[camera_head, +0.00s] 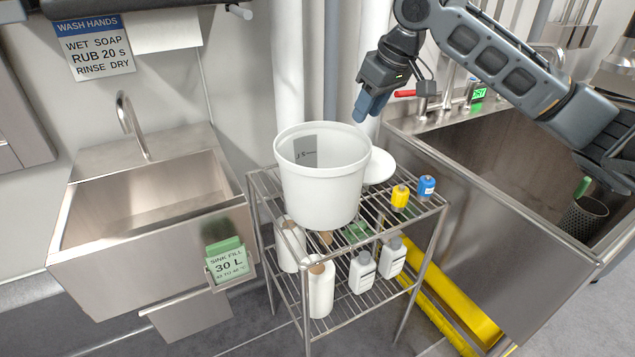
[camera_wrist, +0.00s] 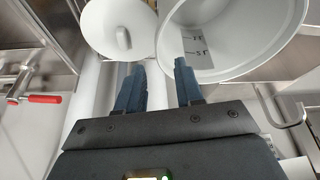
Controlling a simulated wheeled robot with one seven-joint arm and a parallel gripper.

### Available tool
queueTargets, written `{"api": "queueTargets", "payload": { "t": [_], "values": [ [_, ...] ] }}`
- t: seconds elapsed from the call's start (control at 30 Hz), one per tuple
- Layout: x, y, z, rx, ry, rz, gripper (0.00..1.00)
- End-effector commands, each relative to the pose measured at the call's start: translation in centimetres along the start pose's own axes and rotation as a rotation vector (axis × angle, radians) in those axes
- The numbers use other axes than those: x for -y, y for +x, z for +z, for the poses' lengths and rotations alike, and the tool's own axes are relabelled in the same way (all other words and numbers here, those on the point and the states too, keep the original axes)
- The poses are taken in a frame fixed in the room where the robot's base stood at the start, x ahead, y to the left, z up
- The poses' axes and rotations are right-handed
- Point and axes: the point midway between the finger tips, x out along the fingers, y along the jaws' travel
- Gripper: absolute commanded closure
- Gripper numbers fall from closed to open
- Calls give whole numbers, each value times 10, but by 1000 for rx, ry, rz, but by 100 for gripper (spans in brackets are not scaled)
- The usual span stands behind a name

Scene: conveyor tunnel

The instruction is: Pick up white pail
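The white pail (camera_head: 322,195) stands upright on the top shelf of a wire rack, open at the top, with dark level marks on its inner wall. In the wrist view its rim and inside (camera_wrist: 235,35) fill the upper right. My gripper (camera_head: 362,117) is above and behind the pail's right side, apart from it. In the wrist view its two blue fingers (camera_wrist: 159,68) are spread with nothing between them. The right fingertip appears close to or over the pail's rim; I cannot tell the exact gap.
A white round lid (camera_head: 380,166) lies right of the pail on the wire rack (camera_head: 428,208). Yellow (camera_head: 400,196) and blue (camera_head: 427,187) bottles stand nearby. A hand sink (camera_head: 150,205) is left; a deep steel sink (camera_head: 500,165) is right.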

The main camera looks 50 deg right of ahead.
Motion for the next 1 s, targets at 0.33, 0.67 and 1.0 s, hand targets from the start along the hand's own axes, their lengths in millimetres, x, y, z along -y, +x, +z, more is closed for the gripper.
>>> {"api": "queueTargets", "payload": {
  "t": [0.33, 0.67, 1.0],
  "values": [
    [-2, 45, 2, 0, 0, 0, 64],
    [-1, 52, 1, -3, 0, -1, 64],
    [-1, 52, 1, -3, 0, -1, 95]
  ]
}}
